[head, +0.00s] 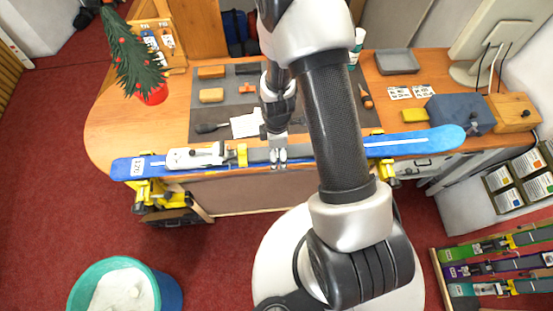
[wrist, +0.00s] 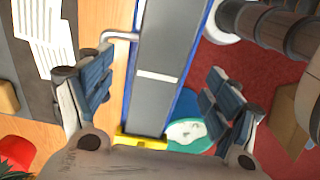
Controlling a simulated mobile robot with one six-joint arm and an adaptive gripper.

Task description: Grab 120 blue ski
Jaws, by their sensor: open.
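The blue ski (head: 385,149) lies lengthwise along the front edge of the bench, with a white number label near its left end that looks like 120. A white and grey binding part (head: 195,156) sits on it left of the middle. Yellow clamps (head: 152,193) support it. My gripper (head: 279,154) is over the ski's middle, pointing down. In the wrist view, the ski (wrist: 158,68) shows as a grey strip with blue edges between the spread fingers of my gripper (wrist: 160,92). Gaps show on both sides. My arm hides part of the ski.
A teal bin (head: 170,290) stands front left. A rack of other skis (head: 500,265) is at lower right.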

